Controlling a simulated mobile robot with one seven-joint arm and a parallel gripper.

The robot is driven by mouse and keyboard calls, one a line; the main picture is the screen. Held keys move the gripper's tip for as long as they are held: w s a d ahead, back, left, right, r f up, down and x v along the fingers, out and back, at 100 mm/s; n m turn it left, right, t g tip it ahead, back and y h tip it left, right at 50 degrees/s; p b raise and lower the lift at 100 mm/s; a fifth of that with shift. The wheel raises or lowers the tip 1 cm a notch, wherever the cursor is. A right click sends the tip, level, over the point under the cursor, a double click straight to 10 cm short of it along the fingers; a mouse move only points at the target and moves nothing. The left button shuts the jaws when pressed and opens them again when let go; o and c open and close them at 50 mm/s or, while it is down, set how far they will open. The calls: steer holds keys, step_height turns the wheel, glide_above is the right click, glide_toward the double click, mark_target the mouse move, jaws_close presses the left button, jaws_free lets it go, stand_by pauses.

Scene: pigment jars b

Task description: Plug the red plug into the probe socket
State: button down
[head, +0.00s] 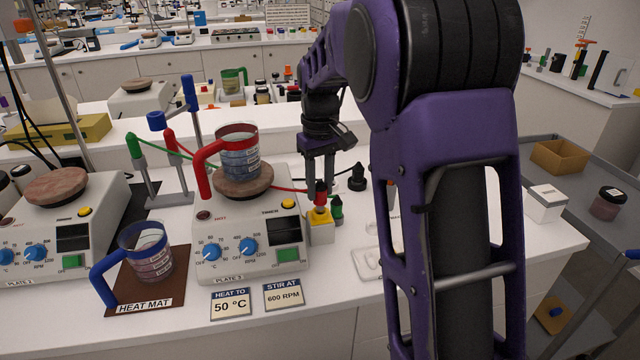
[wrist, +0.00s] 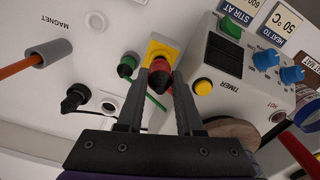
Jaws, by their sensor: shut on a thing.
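The red plug (head: 320,193) is held upright between the fingertips of my gripper (head: 320,181). In the wrist view the red plug (wrist: 160,67) shows between the two dark fingers of my gripper (wrist: 161,78), which are shut on it. A small block with a yellow top (head: 320,217), apparently the probe socket, stands at the right side of the hot plate. The plug is right over this yellow top (wrist: 161,48). Its lower end is hidden, so I cannot tell whether it is inserted. A red cable runs from the plug towards the hot plate.
A green plug (head: 336,208) stands close beside the block, and a black plug (head: 357,179) is farther right. The hot plate (head: 250,232) carries a red-handled beaker (head: 240,158). A blue-handled beaker (head: 150,258) stands on the brown heat mat.

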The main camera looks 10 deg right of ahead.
mark_target(320, 185)
steer(key=shift+f+b, duration=0.5)
steer(key=shift+f, duration=0.4)
steer(key=shift+c, duration=2.4)
jaws_free()
step_height(320, 185, up, 18)
steer(key=p, duration=0.3)
steer(key=shift+f, duration=0.25)
steer(key=shift+s, duration=0.1)
